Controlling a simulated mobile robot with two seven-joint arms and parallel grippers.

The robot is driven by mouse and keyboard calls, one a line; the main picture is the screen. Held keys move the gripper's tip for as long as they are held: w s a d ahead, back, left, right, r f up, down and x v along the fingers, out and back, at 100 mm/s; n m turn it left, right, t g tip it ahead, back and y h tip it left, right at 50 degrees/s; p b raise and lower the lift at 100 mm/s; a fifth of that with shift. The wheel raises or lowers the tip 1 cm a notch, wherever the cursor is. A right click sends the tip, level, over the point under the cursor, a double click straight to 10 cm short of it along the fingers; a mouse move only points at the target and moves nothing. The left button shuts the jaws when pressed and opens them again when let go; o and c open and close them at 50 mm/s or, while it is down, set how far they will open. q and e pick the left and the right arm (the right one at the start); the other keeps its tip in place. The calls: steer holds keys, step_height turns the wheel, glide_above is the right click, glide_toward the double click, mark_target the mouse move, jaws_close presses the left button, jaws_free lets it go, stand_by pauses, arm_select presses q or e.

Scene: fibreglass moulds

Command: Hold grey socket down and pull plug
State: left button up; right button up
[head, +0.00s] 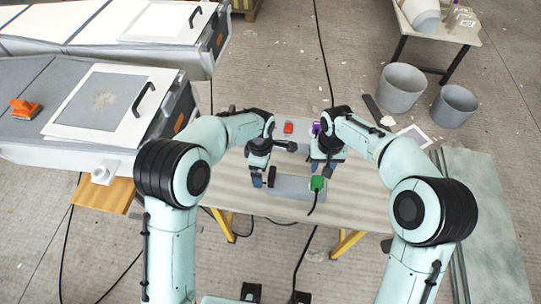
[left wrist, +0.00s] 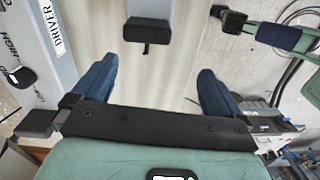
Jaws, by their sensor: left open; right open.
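In the head view a grey block (head: 291,188), which looks like the socket, lies at the table's near edge. The green plug (head: 317,184) is at its right end, with a dark cable running towards me. My left gripper (head: 264,179) is open at the block's left end; whether it touches is unclear. In the left wrist view its blue fingers (left wrist: 157,88) stand wide apart with nothing gripped, and a grey part with a black end (left wrist: 150,33) shows ahead between them. My right gripper (head: 322,168) is open just behind the plug, partly hidden by its own arm.
A grey unit with a red button (head: 288,128) stands further back. A lettered grey box (left wrist: 35,45) fills the left of the left wrist view. Grey moulds (head: 80,105) flank the table on the left; two grey buckets (head: 401,88) stand on the right. Cables cross the floor.

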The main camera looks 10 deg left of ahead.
mark_target(271, 178)
arm_select(q)
steer(key=shift+n+t, duration=0.3)
steer(key=shift+n, duration=0.1)
steer(key=d+r, duration=0.1)
steer(key=w+r, duration=0.1)
steer(key=d+r, duration=0.1)
steer(key=r, duration=0.1)
steer(key=shift+w+d, duration=0.3)
arm_select(e)
steer(key=shift+d, duration=0.1)
arm_select(q)
step_height(271, 178, down, 13)
steer(key=shift+f, duration=0.1)
steer(key=c, duration=1.4)
arm_select(e)
steer(key=shift+o, duration=0.9)
steer(key=o, duration=0.4)
steer(key=shift+f, duration=0.3)
steer(key=shift+f+m, duration=0.75)
steer(key=shift+m, duration=0.05)
